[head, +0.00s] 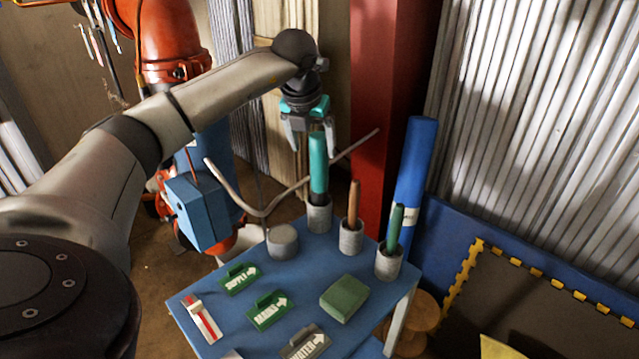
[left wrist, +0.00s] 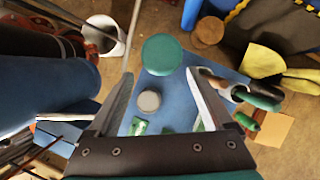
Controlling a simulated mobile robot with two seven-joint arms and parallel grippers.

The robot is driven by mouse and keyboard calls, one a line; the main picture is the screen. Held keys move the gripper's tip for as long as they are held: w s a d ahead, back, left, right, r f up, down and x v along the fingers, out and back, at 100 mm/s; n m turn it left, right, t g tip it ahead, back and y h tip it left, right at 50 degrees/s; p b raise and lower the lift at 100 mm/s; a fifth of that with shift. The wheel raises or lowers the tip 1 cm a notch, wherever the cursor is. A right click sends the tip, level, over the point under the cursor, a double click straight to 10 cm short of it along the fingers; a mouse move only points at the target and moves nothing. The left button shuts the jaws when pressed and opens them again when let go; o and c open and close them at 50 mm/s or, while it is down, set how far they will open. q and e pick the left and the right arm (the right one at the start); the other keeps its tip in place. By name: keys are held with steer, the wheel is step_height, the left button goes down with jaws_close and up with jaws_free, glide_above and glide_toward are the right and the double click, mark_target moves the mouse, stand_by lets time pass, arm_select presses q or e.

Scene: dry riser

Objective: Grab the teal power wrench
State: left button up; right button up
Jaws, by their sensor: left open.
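The teal power wrench (head: 318,163) stands upright in a grey cup (head: 319,215) at the far edge of the blue table (head: 235,315). My left gripper (head: 310,145) is open and empty, pointing down just above the wrench's top end. In the left wrist view, the wrench's round teal top (left wrist: 162,55) shows just beyond and between the open fingertips (left wrist: 160,75). The fingers do not appear to grip it. My right gripper is not in view.
Cups with an orange-brown tool (head: 354,203) and a green tool (head: 395,225) stand to the right. A bent rod (head: 236,198) crosses near the wrench. A tall blue cylinder (head: 413,175) and a red post (head: 385,100) stand behind. Green labelled blocks (head: 267,310) lie in front.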

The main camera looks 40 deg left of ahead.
mark_target(320, 163)
arm_select(q)
steer(key=x, duration=0.5)
steer(key=b+x, duration=0.1)
steer(key=x, duration=0.1)
steer(key=shift+w+d+f, duration=0.1)
steer(key=shift+w+f, duration=0.1)
steer(key=shift+w, duration=0.2)
steer(key=c, duration=1.3)
jaws_close()
steer(key=shift+r, duration=0.15)
